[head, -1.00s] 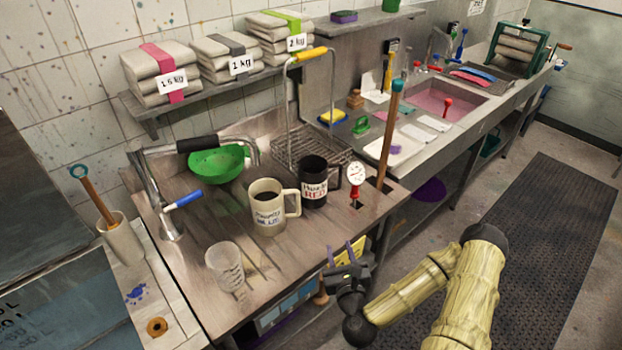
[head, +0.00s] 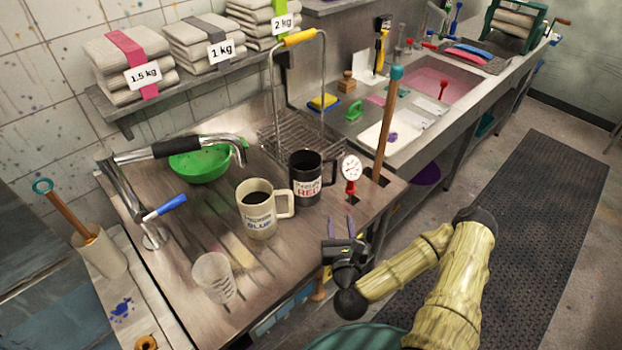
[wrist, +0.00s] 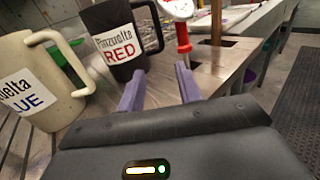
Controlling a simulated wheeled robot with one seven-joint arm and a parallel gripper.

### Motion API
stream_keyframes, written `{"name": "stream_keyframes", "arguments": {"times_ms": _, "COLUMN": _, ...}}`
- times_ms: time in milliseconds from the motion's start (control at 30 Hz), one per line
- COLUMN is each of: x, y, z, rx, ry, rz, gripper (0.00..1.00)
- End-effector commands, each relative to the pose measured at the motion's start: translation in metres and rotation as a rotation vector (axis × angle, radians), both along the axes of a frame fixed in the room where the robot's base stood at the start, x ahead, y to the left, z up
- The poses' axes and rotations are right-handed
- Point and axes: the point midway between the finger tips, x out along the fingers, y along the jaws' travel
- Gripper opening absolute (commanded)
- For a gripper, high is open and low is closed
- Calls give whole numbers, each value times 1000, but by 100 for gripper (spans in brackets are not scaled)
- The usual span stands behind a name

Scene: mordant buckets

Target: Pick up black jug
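The black jug (head: 306,184), with a white label reading RED, stands upright on the wooden worktop, its handle to the right. It also shows in the wrist view (wrist: 117,45), ahead and slightly left of my fingers. My gripper (head: 340,226) is at the worktop's front edge, in front of the jug and apart from it. Its two purple fingers (wrist: 160,88) are spread with nothing between them. A cream jug (head: 257,222) labelled BLUE stands left of the black jug, its handle towards it.
A dial thermometer (head: 351,172) with a red stem stands close right of the black jug. A wooden stick (head: 387,130) rises behind it. A wire basket (head: 290,140) and green bowl (head: 203,165) lie behind the jugs. A clear beaker (head: 214,275) stands front left.

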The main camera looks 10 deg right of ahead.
Motion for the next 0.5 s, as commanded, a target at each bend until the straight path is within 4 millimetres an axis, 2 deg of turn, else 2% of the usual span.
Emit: {"name": "stream_keyframes", "arguments": {"times_ms": 500, "x": 25, "y": -5, "z": -2, "rx": -5, "ry": -4, "rz": -4, "gripper": 35}}
